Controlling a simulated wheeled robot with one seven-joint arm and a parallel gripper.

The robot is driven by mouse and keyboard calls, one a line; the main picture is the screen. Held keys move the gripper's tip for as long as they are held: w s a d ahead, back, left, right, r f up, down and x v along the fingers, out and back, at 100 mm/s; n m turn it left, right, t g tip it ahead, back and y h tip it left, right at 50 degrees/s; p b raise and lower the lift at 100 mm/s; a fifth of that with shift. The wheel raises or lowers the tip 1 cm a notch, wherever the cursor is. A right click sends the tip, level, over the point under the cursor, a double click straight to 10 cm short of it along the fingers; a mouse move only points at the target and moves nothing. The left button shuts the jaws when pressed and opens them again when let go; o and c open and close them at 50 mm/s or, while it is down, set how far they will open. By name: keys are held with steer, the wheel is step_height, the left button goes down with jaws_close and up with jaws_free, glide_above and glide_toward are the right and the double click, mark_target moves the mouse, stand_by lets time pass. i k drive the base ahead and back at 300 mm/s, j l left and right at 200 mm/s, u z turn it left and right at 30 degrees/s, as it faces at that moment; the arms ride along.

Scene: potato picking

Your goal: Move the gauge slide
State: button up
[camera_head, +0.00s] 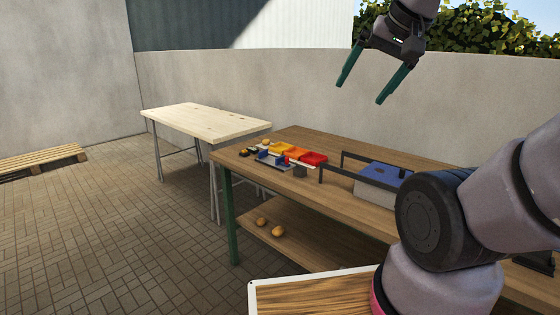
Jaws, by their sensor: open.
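My gripper (362,86) hangs high at the upper right, above and behind the brown table. Its two green fingers are spread wide and nothing is between them. On the left part of the table lies a small grey device with blue and red parts (268,159); it may be the gauge, but it is too small to make out a slide. My gripper is far from it and touches nothing.
The brown table (300,140) also carries yellow, orange and red trays (314,159), a dark frame (348,176) and a grey box with a blue top (380,176). Potatoes (278,231) lie on its lower shelf. A pale table (195,118) stands behind left; a pallet (40,162) lies far left.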

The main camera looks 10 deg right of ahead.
mark_target(282, 160)
steer(key=i+j+u, duration=0.1)
steer(key=i, duration=0.45)
steer(key=i+j+u, duration=0.1)
steer(key=i, duration=0.45)
